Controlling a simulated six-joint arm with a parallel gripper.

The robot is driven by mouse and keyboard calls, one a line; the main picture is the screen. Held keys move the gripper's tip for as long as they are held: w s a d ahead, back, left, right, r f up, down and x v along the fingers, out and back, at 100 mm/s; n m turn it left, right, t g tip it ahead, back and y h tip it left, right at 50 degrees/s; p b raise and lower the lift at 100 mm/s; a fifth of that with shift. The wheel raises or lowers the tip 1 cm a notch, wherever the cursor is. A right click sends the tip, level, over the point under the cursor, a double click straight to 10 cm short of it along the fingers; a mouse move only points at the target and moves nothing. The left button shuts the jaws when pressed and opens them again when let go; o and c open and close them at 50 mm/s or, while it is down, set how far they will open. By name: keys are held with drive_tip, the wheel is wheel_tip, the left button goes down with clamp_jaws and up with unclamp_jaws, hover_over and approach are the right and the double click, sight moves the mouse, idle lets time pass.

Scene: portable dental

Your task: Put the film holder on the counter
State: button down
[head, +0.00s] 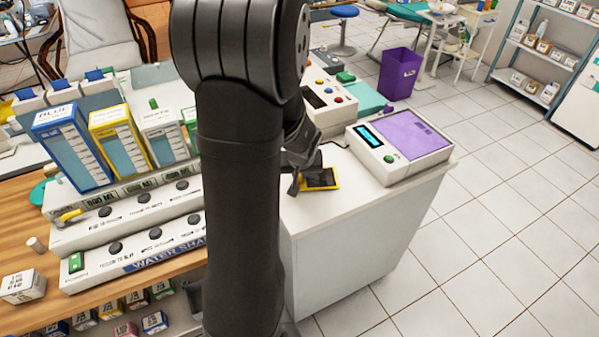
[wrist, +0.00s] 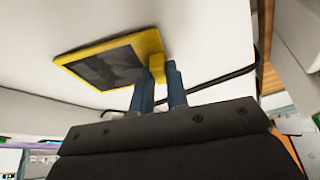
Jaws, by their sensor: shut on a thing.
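The film holder (head: 321,179) is a flat yellow frame with a dark panel. In the head view it is at the white counter (head: 345,204), near its front left part. My gripper (head: 298,184) is beside its left end, partly hidden behind my own arm. In the wrist view, the fingers of my gripper (wrist: 160,84) are shut on a small yellow tab at the edge of the film holder (wrist: 105,62). The white counter surface (wrist: 60,22) lies behind the holder. I cannot tell whether the holder touches the counter or is slightly above it.
A white device with a purple top (head: 399,148) stands on the counter to the right of the holder. Another device with buttons (head: 327,102) is behind. A wooden bench (head: 22,190) with boxes is at left. Bare counter shows in front of the holder.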

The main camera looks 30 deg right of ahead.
drive_tip(key=c, duration=1.4)
unclamp_jaws()
drive_tip(key=shift+f, duration=0.1)
drive_tip(key=v, duration=1.2)
drive_tip(key=x, duration=1.2)
drive_tip(key=shift+r, duration=0.55)
